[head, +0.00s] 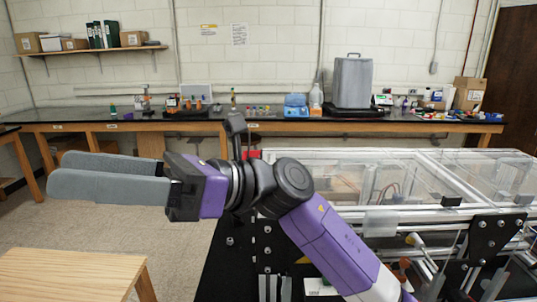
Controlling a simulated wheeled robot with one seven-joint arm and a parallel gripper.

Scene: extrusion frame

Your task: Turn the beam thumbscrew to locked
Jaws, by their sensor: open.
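My gripper (112,176) is held out to the left over open floor, at the end of my purple and black arm. Its two long grey fingers point left and are apart, with nothing seen between them. The extrusion frame (445,205) stands at the right, with metal rails, clear panels and black plates with bolts. My gripper is well to the left of the frame and not touching it. I cannot make out the beam thumbscrew for certain; my arm covers part of the frame's near left side.
A long bench (215,124) with a grey case (352,82), a blue box (296,106) and many small items runs along the back wall. A wooden table (70,276) is at the lower left. The floor (175,240) between the table and the frame is clear.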

